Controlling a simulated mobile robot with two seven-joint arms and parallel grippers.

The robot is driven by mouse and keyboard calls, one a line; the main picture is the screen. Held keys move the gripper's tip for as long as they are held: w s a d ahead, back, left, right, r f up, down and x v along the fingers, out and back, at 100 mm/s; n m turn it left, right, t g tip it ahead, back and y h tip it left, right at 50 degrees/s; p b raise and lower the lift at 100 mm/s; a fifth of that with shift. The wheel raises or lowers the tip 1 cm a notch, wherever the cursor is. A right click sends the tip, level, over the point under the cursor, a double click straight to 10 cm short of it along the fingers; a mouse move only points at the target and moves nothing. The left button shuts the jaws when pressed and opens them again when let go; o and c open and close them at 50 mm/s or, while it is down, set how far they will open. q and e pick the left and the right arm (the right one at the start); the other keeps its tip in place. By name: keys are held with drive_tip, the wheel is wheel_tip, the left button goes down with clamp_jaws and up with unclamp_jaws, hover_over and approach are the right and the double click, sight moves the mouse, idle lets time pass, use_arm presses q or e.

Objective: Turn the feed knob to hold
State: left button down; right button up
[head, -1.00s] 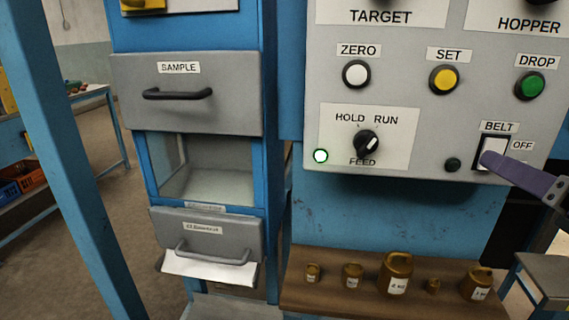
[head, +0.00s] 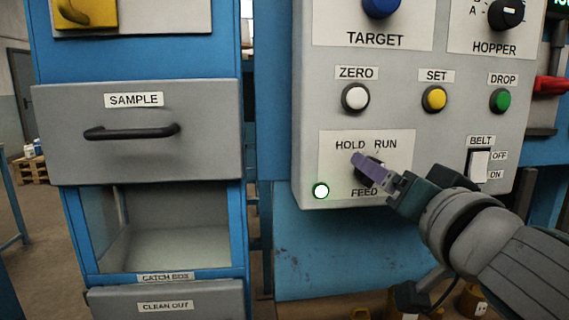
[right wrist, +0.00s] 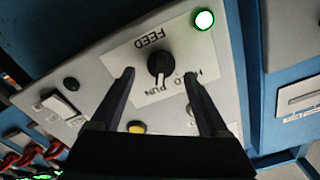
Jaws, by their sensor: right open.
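The feed knob (right wrist: 161,66) is a round black knob on a white plate marked HOLD, RUN and FEED. In the right wrist view, upside down, its pale mark points towards RUN. My right gripper (right wrist: 160,77) is open, with one purple finger on each side of the knob; I cannot tell whether either touches it. In the head view my right gripper (head: 366,166) is in front of the knob and hides most of it. My left gripper is not in view.
A lit lamp (head: 321,191) with a green rim is left of the knob. ZERO (head: 355,97), SET (head: 434,98) and DROP (head: 500,100) buttons are above, and the BELT switch (head: 479,166) is to the right. The SAMPLE drawer (head: 140,150) is shut at the left.

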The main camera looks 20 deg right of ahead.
drive_tip(key=shift+x, duration=0.8)
drive_tip(key=shift+a, duration=0.1)
clamp_jaws()
